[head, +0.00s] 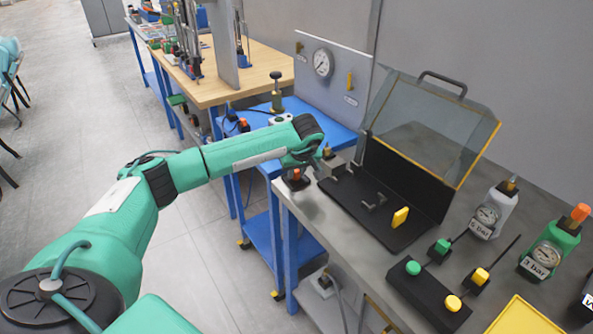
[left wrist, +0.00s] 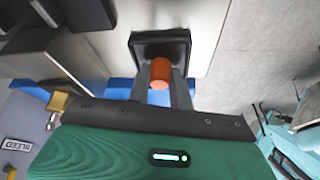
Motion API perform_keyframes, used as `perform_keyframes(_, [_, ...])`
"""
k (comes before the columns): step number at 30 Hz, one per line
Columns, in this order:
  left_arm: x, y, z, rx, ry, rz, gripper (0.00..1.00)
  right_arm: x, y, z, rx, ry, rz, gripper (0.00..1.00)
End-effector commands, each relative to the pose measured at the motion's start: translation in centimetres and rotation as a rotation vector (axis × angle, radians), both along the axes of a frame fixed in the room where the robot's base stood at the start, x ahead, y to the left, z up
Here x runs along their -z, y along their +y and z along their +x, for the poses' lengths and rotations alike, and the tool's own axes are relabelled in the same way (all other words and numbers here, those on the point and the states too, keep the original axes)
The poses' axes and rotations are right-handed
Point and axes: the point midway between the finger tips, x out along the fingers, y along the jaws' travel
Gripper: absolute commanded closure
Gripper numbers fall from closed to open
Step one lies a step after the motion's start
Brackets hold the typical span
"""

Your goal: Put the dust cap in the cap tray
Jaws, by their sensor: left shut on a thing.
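The orange dust cap (left wrist: 159,73) is held between the two dark fingers of my left gripper (left wrist: 161,88) in the left wrist view. A black square tray with a raised rim (left wrist: 183,40), which looks like the cap tray, lies directly beyond the cap. I cannot tell whether the cap touches its floor. In the head view my left gripper (head: 297,171) is at the near left corner of the grey bench, largely hidden by my wrist. The orange cap (head: 296,174) shows there just over the dark tray (head: 303,184). My right gripper is not in view.
An open black case (head: 410,234) with a clear lid stands close to the right of my gripper. A black button box (head: 428,296) and gauge units (head: 487,216) stand further right. Another orange cap (head: 581,212) tops the green gauge unit. Blue trolley (head: 272,240) stands left.

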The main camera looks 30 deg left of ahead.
Motion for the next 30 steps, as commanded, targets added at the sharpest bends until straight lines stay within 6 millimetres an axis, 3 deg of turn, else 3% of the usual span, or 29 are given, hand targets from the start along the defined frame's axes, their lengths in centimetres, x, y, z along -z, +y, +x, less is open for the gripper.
perform_keyframes(4, [0.4, 0.0, 0.0, 0.0, 0.0, 0.0, 1.0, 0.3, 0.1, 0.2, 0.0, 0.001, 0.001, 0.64])
perform_keyframes(5, [0.3, 0.0, 0.0, 0.0, 0.0, 0.0, 0.73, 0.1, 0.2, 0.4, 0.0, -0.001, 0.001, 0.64])
perform_keyframes(7, [0.2, 0.0, 0.0, 0.0, 0.0, 0.0, 0.59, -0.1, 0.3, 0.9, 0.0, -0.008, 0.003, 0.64])
perform_keyframes(8, [0.2, 0.0, 0.0, 0.0, 0.0, 0.0, 0.57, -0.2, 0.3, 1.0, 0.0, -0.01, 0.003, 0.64])
perform_keyframes(19, [-0.8, -0.2, -0.1, 0.001, -0.003, 0.0, 0.57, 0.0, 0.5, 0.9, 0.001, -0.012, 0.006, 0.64])
perform_keyframes(25, [-4.4, -1.4, -1.0, 0.002, -0.005, 0.0, 0.57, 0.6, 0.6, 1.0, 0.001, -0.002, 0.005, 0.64])
perform_keyframes(30, [-7.8, -2.6, -1.9, 0.002, -0.005, 0.0, 0.57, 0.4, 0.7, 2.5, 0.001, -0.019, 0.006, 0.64])
